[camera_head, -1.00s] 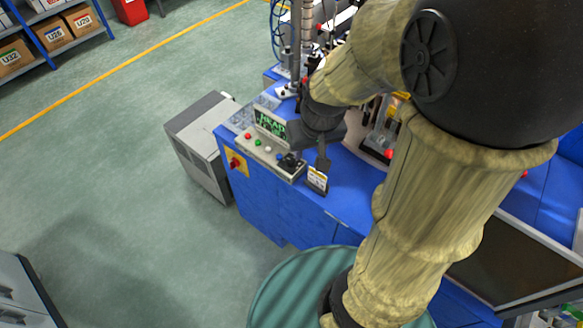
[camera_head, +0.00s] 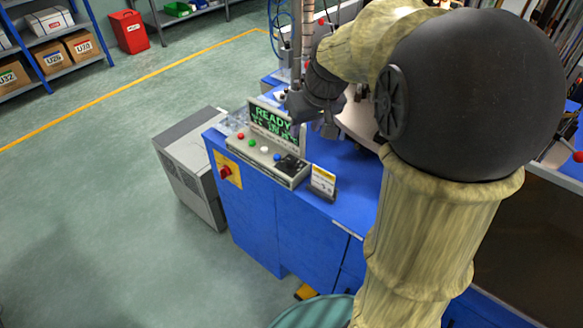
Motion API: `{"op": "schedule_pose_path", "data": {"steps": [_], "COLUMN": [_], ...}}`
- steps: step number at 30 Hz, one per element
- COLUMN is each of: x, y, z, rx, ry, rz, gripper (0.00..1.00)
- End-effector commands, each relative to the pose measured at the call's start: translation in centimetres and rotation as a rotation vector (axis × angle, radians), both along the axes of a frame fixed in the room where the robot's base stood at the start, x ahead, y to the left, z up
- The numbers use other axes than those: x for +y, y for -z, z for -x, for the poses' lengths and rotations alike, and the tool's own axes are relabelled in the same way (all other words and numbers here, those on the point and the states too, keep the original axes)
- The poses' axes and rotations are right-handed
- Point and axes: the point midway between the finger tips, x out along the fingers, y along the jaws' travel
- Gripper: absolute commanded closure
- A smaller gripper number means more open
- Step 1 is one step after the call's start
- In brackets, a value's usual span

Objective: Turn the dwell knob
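The control panel (camera_head: 262,157) is a pale sloped box on the blue machine, with a small screen (camera_head: 273,122) reading READY in green. It carries red, green, white and blue buttons in a row. A black knob (camera_head: 290,163) sits on a dark plate at the panel's right end; its pointer angle is too small to read. My gripper (camera_head: 312,117) is above and behind the knob, beside the screen's right edge, apart from the knob. It seems to hold nothing; its finger gap is unclear at this angle.
A small white and yellow card (camera_head: 323,181) stands right of the panel. A red switch (camera_head: 225,171) on a yellow plate is on the machine's left face. A grey cabinet (camera_head: 188,165) stands left of the machine. Open floor lies further left.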

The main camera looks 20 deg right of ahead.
Motion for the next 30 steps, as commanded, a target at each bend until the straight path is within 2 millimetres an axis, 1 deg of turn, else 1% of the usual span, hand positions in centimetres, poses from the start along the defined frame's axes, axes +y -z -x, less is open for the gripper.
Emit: {"op": "schedule_pose_path", "data": {"steps": [8, 13, 17, 30], "x": [-0.1, 0.0, 0.1, 0.8], "y": [-0.1, 1.0, 2.7, 9.9], "z": [0.0, -0.3, -0.9, -3.8], "rx": [0.000, 0.003, 0.005, 0.004], "ry": [0.003, 0.005, 0.004, 0.004], "rz": [0.000, 0.000, 0.000, 0.000], "gripper": [0.63, 0.63, 0.63, 0.63]}}
